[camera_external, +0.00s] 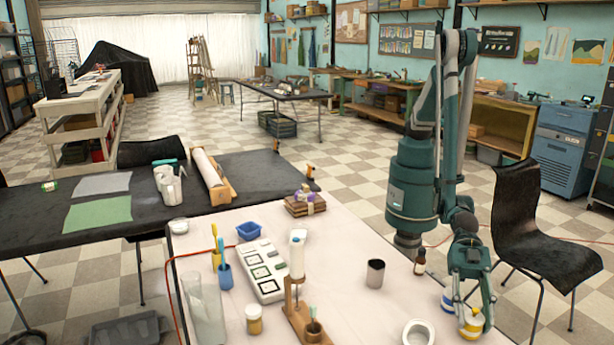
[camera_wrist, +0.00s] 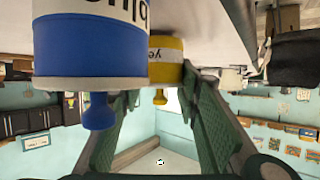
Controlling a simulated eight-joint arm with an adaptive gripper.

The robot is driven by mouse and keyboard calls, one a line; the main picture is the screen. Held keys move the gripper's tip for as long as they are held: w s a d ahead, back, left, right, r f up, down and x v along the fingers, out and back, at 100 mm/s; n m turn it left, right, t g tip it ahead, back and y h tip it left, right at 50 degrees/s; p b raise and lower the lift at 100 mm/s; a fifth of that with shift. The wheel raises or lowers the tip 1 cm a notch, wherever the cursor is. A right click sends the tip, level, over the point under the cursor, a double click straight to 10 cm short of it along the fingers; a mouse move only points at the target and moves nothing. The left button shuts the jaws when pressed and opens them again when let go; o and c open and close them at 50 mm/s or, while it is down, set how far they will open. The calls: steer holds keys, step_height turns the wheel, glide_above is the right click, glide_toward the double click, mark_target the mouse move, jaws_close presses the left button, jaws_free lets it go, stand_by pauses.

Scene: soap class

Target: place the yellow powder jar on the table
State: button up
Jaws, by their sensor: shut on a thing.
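The yellow powder jar (camera_external: 472,325) is at the right front edge of the white table (camera_external: 350,235), between my fingertips. My gripper (camera_external: 472,308) points down and is shut on it. In the upside-down wrist view, the yellow jar (camera_wrist: 166,58) shows its label and yellow knob between the fingers (camera_wrist: 160,85). It looks upright; I cannot tell whether its base touches the tabletop. A similar jar with a blue lid (camera_external: 448,299) stands close beside it, left in the external view. This blue jar (camera_wrist: 90,45) looms nearer the wrist camera and partly covers the yellow one.
A white round dish (camera_external: 418,333) is left of the jars. A dark metal cup (camera_external: 375,273) and a small brown bottle (camera_external: 420,263) stand farther back. A black chair (camera_external: 545,235) is beyond the table's right edge. The tabletop's middle has free room.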

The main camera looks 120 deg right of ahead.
steer(key=shift+f, duration=0.35)
steer(key=o, duration=0.9)
steer(key=shift+o, duration=0.2)
steer(key=shift+r, duration=0.25)
steer(key=p+v, duration=0.1)
steer(key=v, duration=1.1)
steer(key=shift+f, duration=0.1)
